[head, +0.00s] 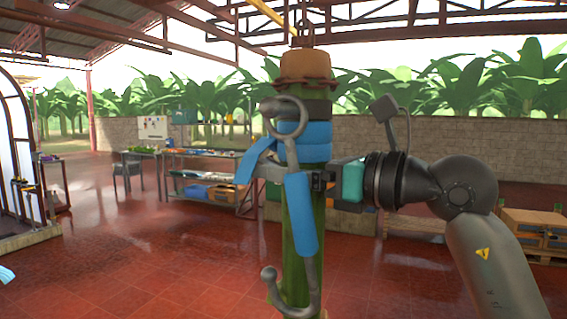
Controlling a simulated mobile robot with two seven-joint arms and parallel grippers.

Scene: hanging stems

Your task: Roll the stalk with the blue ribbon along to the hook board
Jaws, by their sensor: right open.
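The stalk (293,250) hangs upright close in front of me, a thick green stem with a brown top and a chain above it. The blue ribbon (304,142) is wrapped around its upper part, with a loose end to the left. My right gripper (285,174) reaches in from the right at the height just below the ribbon. It is open, its fingers at the stalk; whether they touch it is hidden. A grey hook with a blue grip (301,214) shows in front of the stalk and covers part of it. I cannot make out a hook board for sure. My left gripper is not in view.
A yellow rail (268,14) runs overhead. Workbenches (205,176) with trays and crates stand at the back left, with a chair (134,170) beside them. An arched frame (22,150) stands at the left edge. Pallets with boxes (532,222) are at the right.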

